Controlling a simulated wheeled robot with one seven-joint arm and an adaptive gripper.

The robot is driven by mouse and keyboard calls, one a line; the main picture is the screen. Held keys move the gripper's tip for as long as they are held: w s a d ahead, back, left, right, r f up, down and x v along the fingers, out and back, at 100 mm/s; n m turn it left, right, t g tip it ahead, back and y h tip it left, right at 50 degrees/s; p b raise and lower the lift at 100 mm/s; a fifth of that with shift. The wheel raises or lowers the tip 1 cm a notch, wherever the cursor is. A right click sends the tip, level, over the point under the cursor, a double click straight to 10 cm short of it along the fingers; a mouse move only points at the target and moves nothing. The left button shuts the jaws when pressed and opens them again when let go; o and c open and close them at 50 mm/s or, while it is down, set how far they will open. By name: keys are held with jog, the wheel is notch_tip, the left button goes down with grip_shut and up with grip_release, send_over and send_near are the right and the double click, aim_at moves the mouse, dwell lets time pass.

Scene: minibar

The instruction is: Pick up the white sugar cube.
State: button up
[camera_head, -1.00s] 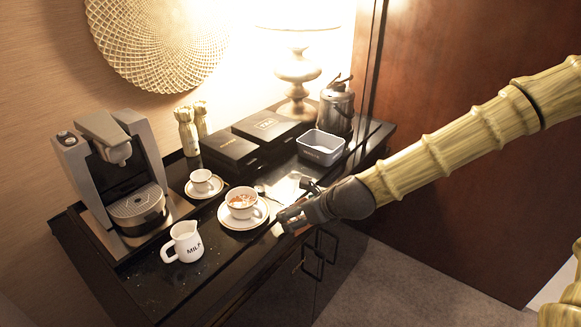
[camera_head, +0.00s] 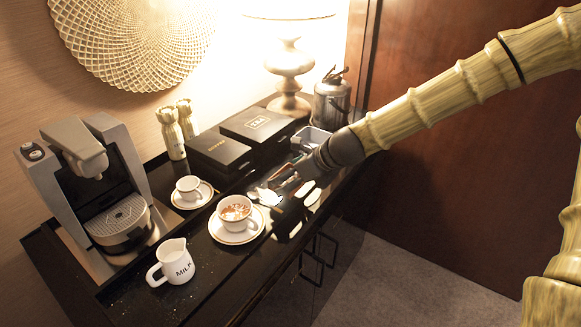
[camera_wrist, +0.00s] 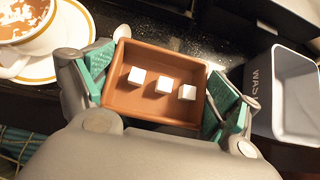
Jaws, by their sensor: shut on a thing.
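Three small white sugar cubes (camera_wrist: 163,84) sit in a row inside a brown rectangular box (camera_wrist: 158,111) in the wrist view. My gripper (camera_wrist: 160,92) has its green-padded fingers on the left and right outer sides of this box, shut on the box and not on a single cube. In the head view my gripper (camera_head: 292,178) is over the right part of the dark counter, with a bit of the brown box (camera_head: 284,175) showing between its fingers. The cubes cannot be made out in the head view.
A filled coffee cup (camera_head: 236,208) on its saucer is left of my gripper. A grey bin (camera_wrist: 284,100) is close to the right finger. Black boxes (camera_head: 259,126), a lamp (camera_head: 289,68) and a metal kettle (camera_head: 331,100) stand behind. A milk jug (camera_head: 172,263) is front left.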

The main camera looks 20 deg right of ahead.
jog(key=w+d, duration=0.1)
jog(key=w, duration=0.1)
jog(key=w+d+p, duration=0.1)
jog(key=w, duration=0.2)
jog(key=w+d+f, duration=0.1)
jog(key=w, duration=0.1)
jog(key=shift+w+p, duration=0.4)
jog(key=shift+f+p, duration=0.4)
jog(key=shift+f, duration=1.25)
jog(key=o, duration=0.9)
jog(key=shift+r, duration=0.1)
jog(key=shift+b+v, duration=0.45)
jog(key=shift+v, duration=5.5)
jog(key=shift+s, duration=0.1)
